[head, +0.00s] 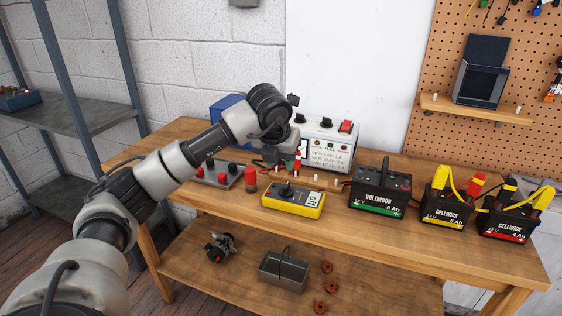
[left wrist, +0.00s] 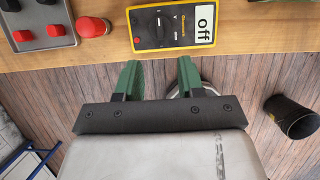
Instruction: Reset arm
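My left arm reaches in from the left of the head view and bends down over the workbench. Its fingers cannot be made out clearly there. In the left wrist view my left gripper (left wrist: 158,78) shows two green fingers standing well apart with nothing held between them. They point toward the bench's edge, near the yellow multimeter (left wrist: 173,24), whose display reads "off". The multimeter also lies on the bench in the head view (head: 293,200). My right gripper is in neither view.
The wooden bench (head: 400,232) holds a red-buttoned control box (head: 216,174), a white tester (head: 328,146), a Voltmoor battery (head: 381,192) and two Gellwick batteries (head: 446,204). A metal bin (head: 284,272) stands on the lower shelf. A black cylinder (left wrist: 291,117) stands on the floor.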

